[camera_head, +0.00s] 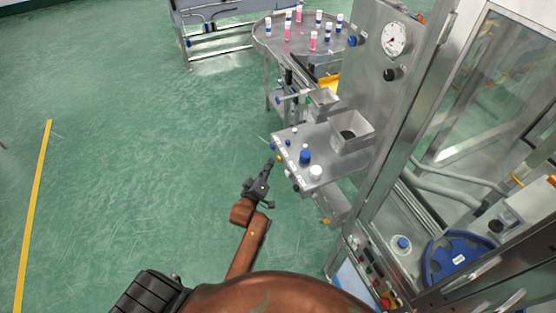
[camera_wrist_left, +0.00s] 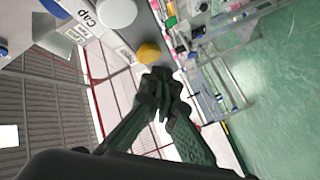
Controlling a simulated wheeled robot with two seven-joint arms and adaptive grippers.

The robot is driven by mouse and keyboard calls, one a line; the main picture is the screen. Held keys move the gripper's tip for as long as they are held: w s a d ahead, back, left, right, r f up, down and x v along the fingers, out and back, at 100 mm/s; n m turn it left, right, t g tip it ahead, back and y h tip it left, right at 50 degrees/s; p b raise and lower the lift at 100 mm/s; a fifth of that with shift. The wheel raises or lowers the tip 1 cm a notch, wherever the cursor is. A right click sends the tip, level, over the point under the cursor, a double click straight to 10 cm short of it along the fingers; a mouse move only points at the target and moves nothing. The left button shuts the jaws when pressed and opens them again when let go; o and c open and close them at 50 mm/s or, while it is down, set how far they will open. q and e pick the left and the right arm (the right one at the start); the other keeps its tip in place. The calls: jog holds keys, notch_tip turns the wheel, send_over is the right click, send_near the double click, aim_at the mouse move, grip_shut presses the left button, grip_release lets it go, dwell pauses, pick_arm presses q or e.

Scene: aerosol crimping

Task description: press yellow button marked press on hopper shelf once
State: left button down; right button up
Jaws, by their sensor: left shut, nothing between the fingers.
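The hopper shelf (camera_head: 318,140) is a grey metal plate on the machine, with a row of small buttons and labels along its left edge. A yellow button (camera_wrist_left: 149,53) shows large in the left wrist view, on the grey shelf edge; I cannot read any marking on it. My left gripper (camera_head: 268,165) is shut and empty, close to the shelf's left edge in the head view. In the left wrist view its closed fingertips (camera_wrist_left: 160,76) appear right beside the yellow button; I cannot tell whether they touch it. My right gripper is not in view.
A metal hopper (camera_head: 352,132), a blue cap (camera_head: 305,157) and a white cap (camera_head: 316,172) are on the shelf. A round table (camera_head: 270,42) with pink and blue-white cans stands behind. Glass-doored machine framing rises at right. Green floor at left is clear.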

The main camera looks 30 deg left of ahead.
pick_arm(q)
jog(key=s+a+p, duration=0.2)
jog(key=s+a, duration=0.1)
jog(key=shift+s+a, duration=0.1)
jog(key=shift+s, duration=0.3)
dwell(0.5)
jog(key=s+d+f+m+g+b, duration=0.1)
jog(key=s+f+m+g+b, duration=0.3)
jog(key=f, duration=1.1)
jog(key=s+d+f+g+h+b, duration=0.15)
jog(key=s+f, duration=0.55)
jog(key=f, duration=0.8)
jog(key=s+d+f+m+g+y+b, duration=0.15)
jog(key=s+f+b, duration=0.3)
jog(key=f, duration=1.05)
jog(key=s+d+f+m+g+h+b, duration=0.1)
jog(key=s+f+m+g+b, duration=0.3)
jog(key=s+f, duration=1.35)
jog(key=s+f+m+g+b, duration=0.1)
jog(key=s+f, duration=0.4)
jog(key=s, duration=0.6)
jog(key=s+f+m+g+b, duration=0.2)
jog(key=s+f, duration=0.4)
jog(key=s, duration=0.6)
jog(key=shift+a+f+g+b, duration=0.15)
jog(key=shift+f+g+b, duration=0.15)
jog(key=shift+g+b, duration=0.55)
